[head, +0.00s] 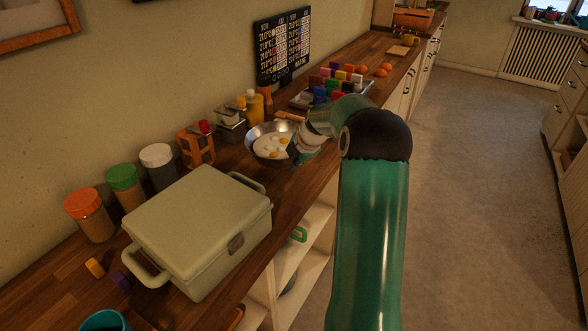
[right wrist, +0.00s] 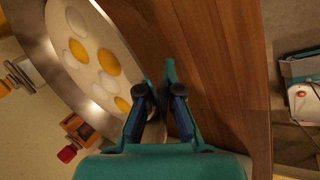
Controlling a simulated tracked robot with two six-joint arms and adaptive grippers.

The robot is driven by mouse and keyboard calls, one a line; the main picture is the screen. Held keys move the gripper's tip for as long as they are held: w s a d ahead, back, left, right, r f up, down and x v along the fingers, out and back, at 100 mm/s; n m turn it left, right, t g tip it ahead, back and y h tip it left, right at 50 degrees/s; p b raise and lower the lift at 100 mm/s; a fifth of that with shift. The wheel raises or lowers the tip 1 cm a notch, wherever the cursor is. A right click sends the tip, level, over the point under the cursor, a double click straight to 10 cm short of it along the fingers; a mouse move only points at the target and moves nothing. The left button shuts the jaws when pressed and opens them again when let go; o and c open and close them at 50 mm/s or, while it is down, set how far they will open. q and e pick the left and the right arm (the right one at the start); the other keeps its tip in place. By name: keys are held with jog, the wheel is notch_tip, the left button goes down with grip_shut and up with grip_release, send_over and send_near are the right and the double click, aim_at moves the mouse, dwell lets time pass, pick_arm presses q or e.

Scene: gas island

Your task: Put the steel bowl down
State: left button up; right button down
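In the right wrist view the bowl (right wrist: 38,50) fills the upper left. There the right gripper's fingers (right wrist: 157,84) stand a little apart at the bowl's rim, with a narrow gap between them. I see nothing clamped in the gap. My left gripper is not in view.
A pale lidded case (head: 195,225) stands on the counter (head: 175,308) in front. Jars (head: 125,185), a wooden stand (head: 196,148) and a yellow bottle (head: 254,106) line the wall. A rack of colourful blocks (head: 335,85) is behind the bowl. The counter's edge lies close to the right gripper.

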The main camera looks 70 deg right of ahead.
jog(key=shift+d+f, duration=0.1)
jog(key=shift+f, duration=1)
jog(key=c, duration=1.3)
grip_release()
jog(key=shift+f, duration=0.1)
jog(key=b+v, duration=0.1)
jog(key=v, duration=1.1)
